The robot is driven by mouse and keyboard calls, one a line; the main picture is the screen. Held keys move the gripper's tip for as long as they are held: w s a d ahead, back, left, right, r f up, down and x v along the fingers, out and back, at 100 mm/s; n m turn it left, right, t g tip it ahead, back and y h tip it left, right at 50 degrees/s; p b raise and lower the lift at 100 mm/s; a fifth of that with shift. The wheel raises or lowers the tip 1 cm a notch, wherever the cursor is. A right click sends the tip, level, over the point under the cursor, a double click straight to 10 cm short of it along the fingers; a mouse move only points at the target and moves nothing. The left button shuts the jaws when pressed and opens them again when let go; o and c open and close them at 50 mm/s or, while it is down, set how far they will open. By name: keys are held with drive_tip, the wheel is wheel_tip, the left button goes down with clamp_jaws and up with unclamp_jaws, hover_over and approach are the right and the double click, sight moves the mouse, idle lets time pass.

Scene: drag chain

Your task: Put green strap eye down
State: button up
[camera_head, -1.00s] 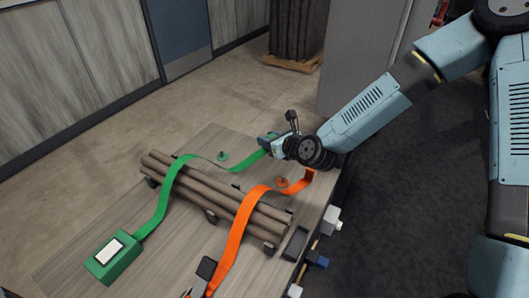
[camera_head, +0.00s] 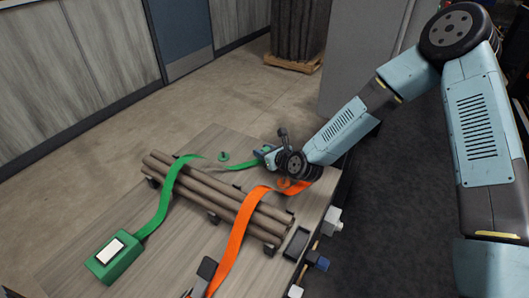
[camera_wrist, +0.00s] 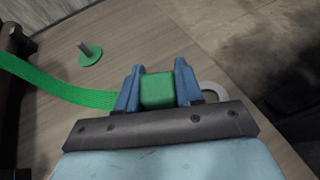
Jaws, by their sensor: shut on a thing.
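The green strap (camera_head: 165,200) runs from a green box (camera_head: 115,257) over a bundle of brown pipes to my gripper (camera_head: 266,151). In the wrist view, my gripper (camera_wrist: 158,88) is shut on the green block at the strap's end (camera_wrist: 157,90), between its blue fingers. A pale ring, the strap eye (camera_wrist: 214,90), sticks out just right of the fingers, partly hidden. A green round base with an upright peg (camera_wrist: 89,53) stands left of and beyond the gripper; it also shows in the head view (camera_head: 223,156). I cannot tell whether the eye touches the table.
The pipe bundle (camera_head: 215,196) lies across the wooden table (camera_head: 190,262). An orange strap (camera_head: 236,240) crosses it, with an orange peg base (camera_head: 284,183) close to my wrist. A dark tray (camera_head: 297,243) and tools line the right edge.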

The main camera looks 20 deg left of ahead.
drive_tip(key=shift+f, duration=0.1)
drive_tip(key=o, duration=1)
drive_tip(key=shift+o, duration=0.2)
drive_tip(key=v, duration=1.2)
drive_tip(key=shift+s, duration=0.1)
